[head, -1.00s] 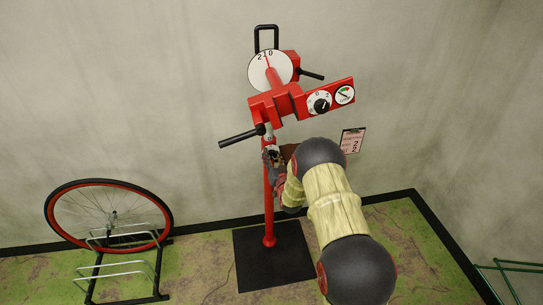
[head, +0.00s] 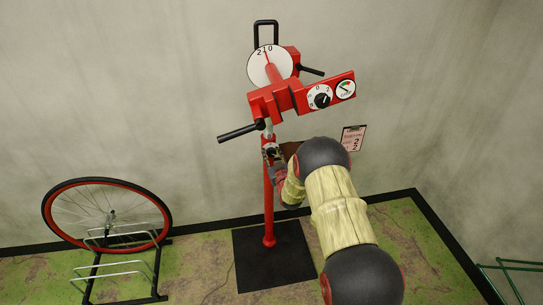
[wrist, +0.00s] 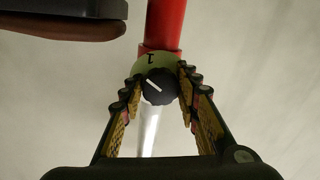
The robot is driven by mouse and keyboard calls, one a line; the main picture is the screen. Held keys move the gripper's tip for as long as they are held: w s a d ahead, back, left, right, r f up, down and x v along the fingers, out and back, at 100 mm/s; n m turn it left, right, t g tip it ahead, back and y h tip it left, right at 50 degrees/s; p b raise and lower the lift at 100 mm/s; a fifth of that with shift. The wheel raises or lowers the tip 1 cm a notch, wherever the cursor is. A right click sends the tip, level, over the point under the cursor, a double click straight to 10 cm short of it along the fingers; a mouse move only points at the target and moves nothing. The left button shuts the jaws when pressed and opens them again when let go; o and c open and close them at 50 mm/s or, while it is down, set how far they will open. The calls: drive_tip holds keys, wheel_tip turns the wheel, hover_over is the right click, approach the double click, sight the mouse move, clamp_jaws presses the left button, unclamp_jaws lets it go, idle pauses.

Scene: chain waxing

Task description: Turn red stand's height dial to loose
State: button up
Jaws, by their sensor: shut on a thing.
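The red stand (head: 269,205) rises from a black base plate, and a silver post comes out of its red tube. The height dial (wrist: 158,87) is a small black knob with a white pointer line, seen in the wrist view. A pale green collar (wrist: 147,64) with a dark mark sits behind it, the pointer slanting away from the mark. My gripper (wrist: 157,92) is shut on the dial, one finger on each side. In the head view my gripper (head: 271,153) is at the top of the red tube, and the dial is too small to make out.
The stand's red clamp head (head: 280,100) with a black lever (head: 241,132) is just above my gripper. A bicycle wheel in a rack (head: 107,290) stands at left. A clipboard (head: 353,138) hangs on the wall, and green rails (head: 510,268) are at lower right.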

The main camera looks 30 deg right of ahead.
drive_tip(key=n+b, duration=0.2)
drive_tip(key=n, duration=0.3)
drive_tip(key=n+b, duration=0.1)
drive_tip(key=n, duration=0.3)
drive_tip(key=shift+a+n+g+h, duration=0.1)
drive_tip(key=shift+n+g+h, duration=0.2)
drive_tip(key=shift+h, duration=0.1)
drive_tip(key=n, duration=0.5)
drive_tip(key=shift+h, duration=0.3)
drive_tip(key=shift+n, duration=1.8)
drive_tip(key=shift+f, duration=0.1)
drive_tip(key=o, duration=0.9)
drive_tip(key=shift+o, duration=1.2)
